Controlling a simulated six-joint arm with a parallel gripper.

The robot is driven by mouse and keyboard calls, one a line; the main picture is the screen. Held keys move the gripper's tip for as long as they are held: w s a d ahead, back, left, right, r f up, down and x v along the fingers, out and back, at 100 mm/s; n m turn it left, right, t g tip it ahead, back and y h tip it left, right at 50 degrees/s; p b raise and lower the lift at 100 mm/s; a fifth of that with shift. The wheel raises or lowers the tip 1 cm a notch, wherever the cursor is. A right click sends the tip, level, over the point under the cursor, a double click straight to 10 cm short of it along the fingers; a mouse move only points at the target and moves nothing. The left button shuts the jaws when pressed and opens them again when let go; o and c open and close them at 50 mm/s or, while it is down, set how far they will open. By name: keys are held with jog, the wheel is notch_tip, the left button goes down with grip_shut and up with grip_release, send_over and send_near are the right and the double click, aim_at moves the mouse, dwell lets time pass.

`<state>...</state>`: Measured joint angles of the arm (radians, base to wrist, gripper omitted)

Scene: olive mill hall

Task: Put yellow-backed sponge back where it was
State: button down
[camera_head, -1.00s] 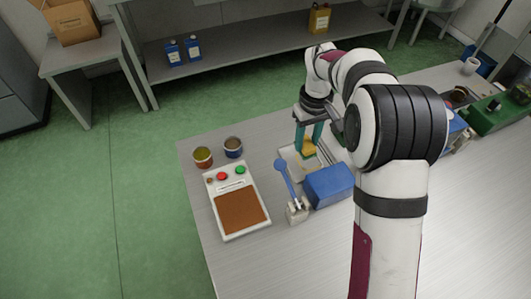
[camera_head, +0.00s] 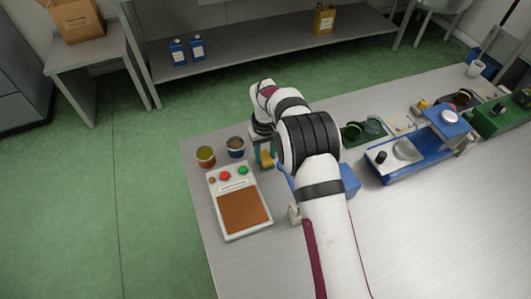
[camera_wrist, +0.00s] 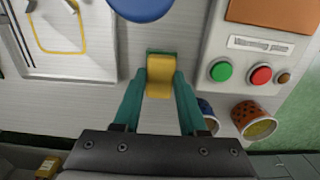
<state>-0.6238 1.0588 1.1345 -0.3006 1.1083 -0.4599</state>
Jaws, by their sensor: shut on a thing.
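The yellow-backed sponge (camera_wrist: 160,76) is between the teal fingertips of my gripper (camera_wrist: 160,88) in the wrist view, with a dark green edge showing at its far end. My gripper is shut on it. In the head view the sponge (camera_head: 267,158) shows as a small yellow patch below my wrist, right of the two cups. Whether it touches the table is hard to tell. In the wrist view a white tray (camera_wrist: 95,72) with a yellow outline on it lies to the upper left, apart from the sponge. My arm hides this tray in the head view.
A panel (camera_head: 240,212) with red and green buttons lies close by. Two cups (camera_head: 205,156) (camera_head: 236,146) stand behind it. A blue round head (camera_wrist: 142,8) shows just beyond the sponge. A blue box (camera_head: 350,180) is partly hidden by my arm. A blue device (camera_head: 410,165) stands farther right.

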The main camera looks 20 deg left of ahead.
aim_at(265, 156)
jog(key=shift+c, duration=2.3)
grip_release()
jog(key=shift+f, duration=0.1)
notch_tip(265, 156, up, 11)
jog(key=s+d+r+m, duration=0.3)
jog(key=d+r, duration=0.3)
jog(key=d, duration=0.1)
jog(key=s+d+r+m, duration=0.3)
jog(key=d+r, duration=0.2)
jog(key=d, duration=0.3)
jog(key=s+d+f+m+y, duration=0.1)
jog(key=s+d+m, duration=0.3)
jog(key=s, duration=0.7)
jog(key=s+d+m, duration=0.4)
jog(key=s+d, duration=0.4)
jog(key=s, duration=0.4)
jog(key=shift+s+f+m+y, duration=0.25)
jog(key=shift+f+m+y, duration=0.05)
jog(key=shift+f+y, duration=0.1)
